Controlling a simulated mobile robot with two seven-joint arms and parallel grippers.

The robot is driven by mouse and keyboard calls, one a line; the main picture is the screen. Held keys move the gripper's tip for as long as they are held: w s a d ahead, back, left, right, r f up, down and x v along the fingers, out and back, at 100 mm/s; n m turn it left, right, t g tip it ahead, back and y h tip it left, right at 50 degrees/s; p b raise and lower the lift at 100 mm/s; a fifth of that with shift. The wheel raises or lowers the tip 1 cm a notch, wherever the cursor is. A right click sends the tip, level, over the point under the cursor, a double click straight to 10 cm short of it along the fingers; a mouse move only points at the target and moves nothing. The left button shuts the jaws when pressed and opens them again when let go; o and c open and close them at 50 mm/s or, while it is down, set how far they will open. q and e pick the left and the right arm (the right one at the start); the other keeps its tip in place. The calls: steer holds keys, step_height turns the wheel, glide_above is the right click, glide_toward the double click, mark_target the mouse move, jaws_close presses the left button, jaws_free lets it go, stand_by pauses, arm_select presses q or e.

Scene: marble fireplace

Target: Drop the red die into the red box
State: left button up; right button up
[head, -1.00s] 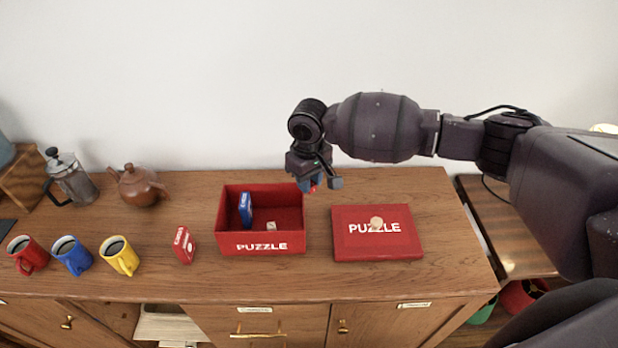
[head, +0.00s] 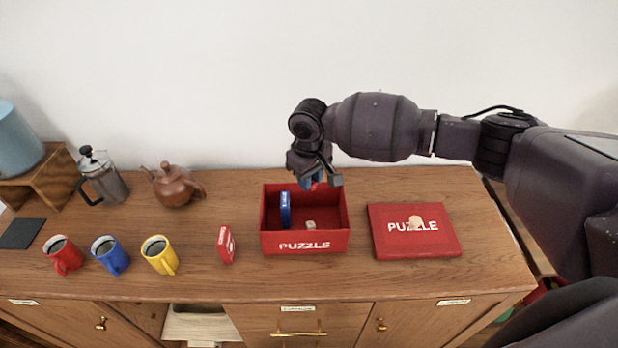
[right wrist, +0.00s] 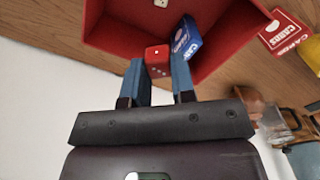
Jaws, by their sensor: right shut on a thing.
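My right gripper (head: 318,184) is shut on the red die (head: 315,186), above the back part of the open red box (head: 305,247) marked PUZZLE. In the right wrist view the red die (right wrist: 157,60) sits between the blue fingertips (right wrist: 158,78), with the red box (right wrist: 118,35) beyond it. Inside the box are a blue card pack (head: 285,210), standing near the left wall, and a pale die (head: 310,225) on the floor. My left gripper is not in view.
The red PUZZLE lid (head: 400,245) lies right of the box with a pale round piece (head: 415,223) on it. A red card pack (head: 226,244) stands left of the box. Farther left are yellow (head: 160,256), blue and red mugs, a teapot (head: 173,187) and a French press (head: 103,178).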

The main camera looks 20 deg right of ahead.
steer(key=shift+w+a+f, duration=0.1)
steer(key=shift+f, duration=0.05)
steer(key=shift+f, duration=0.5)
step_height(320, 180, down, 3)
steer(key=shift+r, duration=0.15)
arm_select(q)
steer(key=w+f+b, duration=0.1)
steer(key=b, duration=0.1)
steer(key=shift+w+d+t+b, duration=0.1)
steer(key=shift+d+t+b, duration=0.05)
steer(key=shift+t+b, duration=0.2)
arm_select(e)
step_height(320, 180, down, 2)
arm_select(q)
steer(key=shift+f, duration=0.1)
arm_select(e)
steer(key=o, duration=1)
